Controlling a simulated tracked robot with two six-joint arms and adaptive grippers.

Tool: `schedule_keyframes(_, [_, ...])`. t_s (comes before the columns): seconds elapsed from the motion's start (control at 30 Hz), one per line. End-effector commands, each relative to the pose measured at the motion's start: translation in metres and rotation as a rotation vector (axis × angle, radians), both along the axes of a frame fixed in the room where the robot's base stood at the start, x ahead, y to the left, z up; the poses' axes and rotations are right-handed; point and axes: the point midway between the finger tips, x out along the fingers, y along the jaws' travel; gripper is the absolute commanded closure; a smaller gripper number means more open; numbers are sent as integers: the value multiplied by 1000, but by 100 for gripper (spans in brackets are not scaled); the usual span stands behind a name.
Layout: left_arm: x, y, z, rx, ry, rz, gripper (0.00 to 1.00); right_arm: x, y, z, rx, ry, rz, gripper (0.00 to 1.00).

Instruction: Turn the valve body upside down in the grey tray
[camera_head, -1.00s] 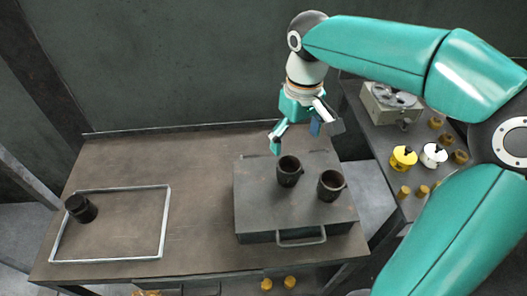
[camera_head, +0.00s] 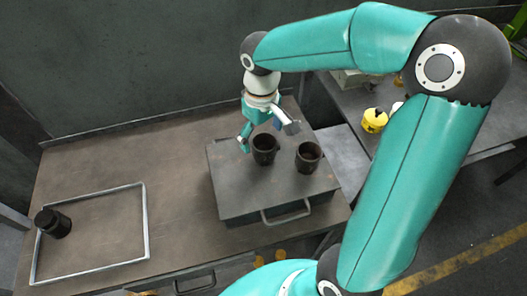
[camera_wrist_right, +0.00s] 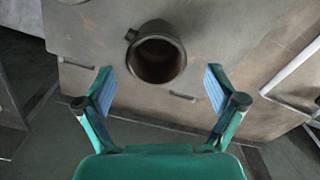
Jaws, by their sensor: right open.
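Two dark, open-topped, cup-shaped bodies stand upright on a low grey box: the left one (camera_head: 264,152) and the right one (camera_head: 308,160). I take these as valve bodies. A third dark body (camera_head: 55,224) is at the left side of the pale rectangular tray (camera_head: 147,225); which end is up is unclear. My right gripper (camera_head: 268,138) is open at the left cup, fingers pointing down. In the right wrist view, that cup (camera_wrist_right: 157,75), with a side stub, shows between and beyond the open fingers (camera_wrist_right: 160,90), apart from both. My left gripper is not in view.
The grey box (camera_head: 235,190) has a front handle (camera_head: 286,212) and stands on a brown workbench (camera_head: 175,160). The bench between tray and box is clear. A wall (camera_head: 130,60) rises behind. A side table at right carries a yellow part (camera_head: 374,120).

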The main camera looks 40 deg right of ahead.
Motion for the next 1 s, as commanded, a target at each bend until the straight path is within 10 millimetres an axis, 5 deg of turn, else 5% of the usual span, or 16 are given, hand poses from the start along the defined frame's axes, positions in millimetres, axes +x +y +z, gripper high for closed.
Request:
schedule_keyframes(0.4, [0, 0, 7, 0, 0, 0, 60, -5, -3, -47, 1, 4, -1, 6])
schedule_keyframes(0.7, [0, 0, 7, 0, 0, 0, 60, -4, -3, -53, 0, 0, 0, 6])
schedule_keyframes(1.0, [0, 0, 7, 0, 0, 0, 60, -4, -3, -52, 1, -1, 0, 54])
